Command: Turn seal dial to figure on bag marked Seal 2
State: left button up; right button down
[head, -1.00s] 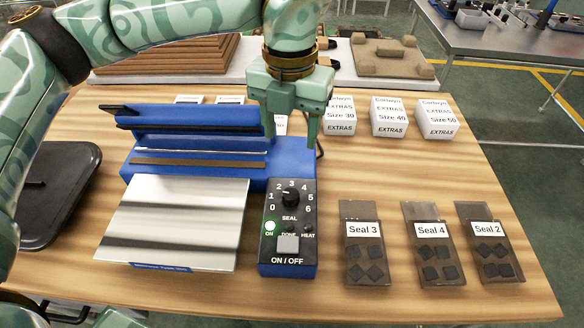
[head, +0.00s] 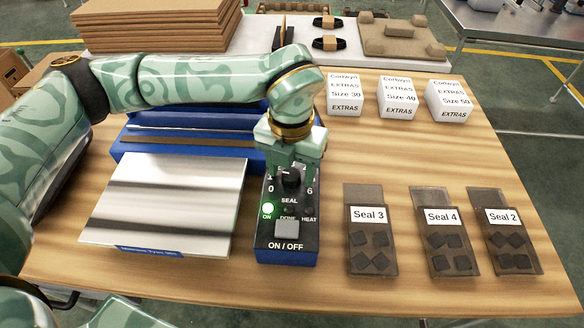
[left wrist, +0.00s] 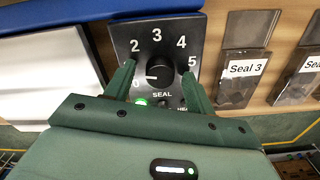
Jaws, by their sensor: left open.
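The seal dial (head: 290,178) is a black knob on the sealer's black control panel, ringed by figures 0 to 6. In the left wrist view the dial (left wrist: 157,68) has a white mark pointing lower left, near 0. My left gripper (head: 290,171) is open just above the panel, its fingers on either side of the dial. In the left wrist view the left gripper (left wrist: 158,86) shows gaps between each finger and the knob. It hides several figures in the head view. The bag marked Seal 2 (head: 514,262) lies at the far right of the table.
Bags marked Seal 3 (head: 371,240) and Seal 4 (head: 441,241) lie between the sealer and Seal 2. The ON light (head: 268,208) glows green above the ON/OFF switch (head: 287,229). A silver plate (head: 165,205) is left of the panel. White boxes (head: 397,97) stand behind.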

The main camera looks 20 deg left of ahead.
pick_arm(q)
jog(key=c, duration=1)
pick_arm(e)
jog(key=shift+w, duration=0.1)
pick_arm(q)
jog(key=shift+r+m+p, duration=0.2)
jog(key=shift+m+p, duration=0.5)
jog(key=shift+m, duration=0.1)
jog(key=shift+m+p, duration=0.75)
jog(key=shift+m, duration=0.35)
jog(key=shift+m+p, duration=1.1)
jog(key=shift+m, duration=0.9)
pick_arm(e)
jog(key=shift+t, duration=0.3)
jog(key=shift+w+r, duration=0.3)
jog(key=shift+r, duration=0.5)
jog(key=shift+w+r, duration=0.3)
jog(key=shift+r, duration=0.45)
jog(key=shift+w+r, duration=0.3)
jog(key=shift+r, duration=0.5)
pick_arm(q)
jog(key=shift+f, duration=0.1)
